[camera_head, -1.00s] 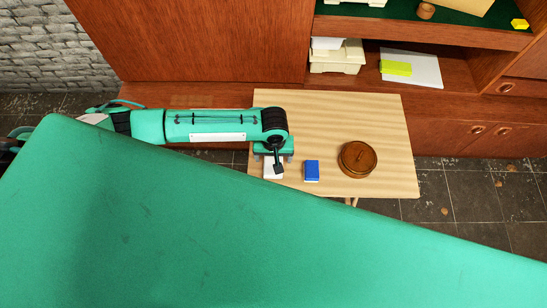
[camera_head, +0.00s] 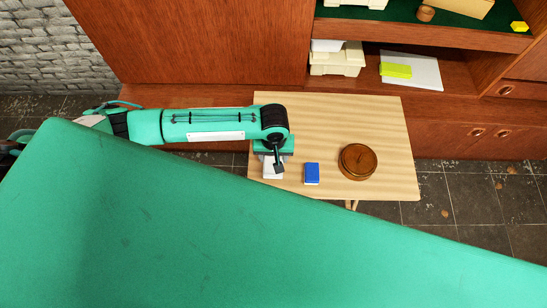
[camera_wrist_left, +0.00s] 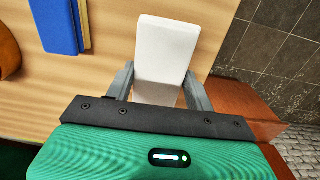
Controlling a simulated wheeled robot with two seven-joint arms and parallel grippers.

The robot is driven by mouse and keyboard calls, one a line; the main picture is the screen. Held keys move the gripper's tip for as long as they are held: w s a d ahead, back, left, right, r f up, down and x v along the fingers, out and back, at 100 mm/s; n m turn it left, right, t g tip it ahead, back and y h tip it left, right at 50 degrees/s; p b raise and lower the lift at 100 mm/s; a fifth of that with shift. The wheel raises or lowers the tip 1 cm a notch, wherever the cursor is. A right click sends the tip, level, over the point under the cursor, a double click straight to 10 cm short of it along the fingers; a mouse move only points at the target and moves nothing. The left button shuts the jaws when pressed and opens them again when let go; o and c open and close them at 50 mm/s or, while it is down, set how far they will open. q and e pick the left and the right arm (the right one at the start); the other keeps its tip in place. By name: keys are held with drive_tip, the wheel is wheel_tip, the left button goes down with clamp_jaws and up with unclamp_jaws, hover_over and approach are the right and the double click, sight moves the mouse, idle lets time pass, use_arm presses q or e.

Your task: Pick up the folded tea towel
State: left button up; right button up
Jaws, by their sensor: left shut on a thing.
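The folded tea towel looks like a white block (camera_wrist_left: 166,52) in the left wrist view, between the two grey fingers of my left gripper (camera_wrist_left: 160,88). In the head view a white part of the towel (camera_head: 272,171) shows below my left gripper (camera_head: 274,158), at the left side of the small wooden table (camera_head: 330,120). The gripper is shut on the towel. I cannot tell whether the towel touches the table top. My right gripper is not in view.
A blue book-like block (camera_head: 312,173) lies to the right of the towel, and a round brown lidded wooden box (camera_head: 357,161) stands farther right. A teak wall unit (camera_head: 200,45) rises behind the table. The table's back right is clear.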

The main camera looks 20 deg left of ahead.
sight(273, 157)
use_arm(q)
wheel_tip(273, 157, up, 18)
drive_tip(key=shift+b, duration=0.45)
drive_tip(key=shift+f, duration=0.1)
drive_tip(key=shift+o, duration=1.3)
drive_tip(key=shift+c, duration=1)
